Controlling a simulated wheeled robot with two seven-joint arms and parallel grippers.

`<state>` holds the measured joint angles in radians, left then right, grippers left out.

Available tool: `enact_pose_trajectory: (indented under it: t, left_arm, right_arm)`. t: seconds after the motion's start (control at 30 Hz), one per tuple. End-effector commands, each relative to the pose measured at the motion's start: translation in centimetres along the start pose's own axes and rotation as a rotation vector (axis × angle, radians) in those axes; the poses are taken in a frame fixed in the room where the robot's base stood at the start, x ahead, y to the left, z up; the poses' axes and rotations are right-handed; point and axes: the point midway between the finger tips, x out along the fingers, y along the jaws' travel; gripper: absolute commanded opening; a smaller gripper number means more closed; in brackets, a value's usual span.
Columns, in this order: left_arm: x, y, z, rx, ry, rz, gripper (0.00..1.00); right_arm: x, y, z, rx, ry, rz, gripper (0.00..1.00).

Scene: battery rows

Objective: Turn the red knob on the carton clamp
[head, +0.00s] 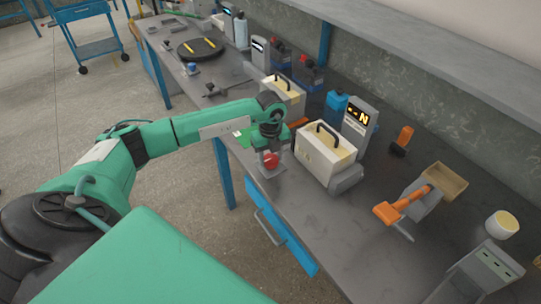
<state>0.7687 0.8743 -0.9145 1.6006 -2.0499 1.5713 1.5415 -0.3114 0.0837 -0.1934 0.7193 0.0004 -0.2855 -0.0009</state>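A red knob (271,160) sits on a small grey base near the front edge of the bench. My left gripper (269,153) points down right at the knob and hides its upper part. The fingers are small and partly hidden, so I cannot tell whether they are shut on the knob or only around it. I cannot tell which other parts belong to the carton clamp. My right gripper is not in view.
A cream box with a black handle (325,155) stands close to the right of the knob on the grey bench (340,220). Farther right are an orange-handled tool (400,207) and an open brown carton (446,182). The bench front between them is clear.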

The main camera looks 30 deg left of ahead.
Motion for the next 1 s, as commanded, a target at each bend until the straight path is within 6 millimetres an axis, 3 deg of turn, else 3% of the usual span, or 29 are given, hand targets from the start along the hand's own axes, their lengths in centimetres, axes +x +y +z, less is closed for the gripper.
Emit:
enact_pose_trajectory:
  t: [0.37, 0.67, 1.0]
  left_arm:
    - [0.1, 0.0, 0.1, 0.035, -0.001, 0.000, 0.24]
    - [0.2, 0.0, 0.1, 0.217, -0.002, 0.001, 0.24]
    - [0.2, -0.1, 0.1, 0.535, -0.002, 0.000, 0.24]
  right_arm:
    - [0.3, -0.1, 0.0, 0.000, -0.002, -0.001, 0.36]
    - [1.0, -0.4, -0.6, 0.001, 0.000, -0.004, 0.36]
    - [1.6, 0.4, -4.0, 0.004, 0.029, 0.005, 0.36]
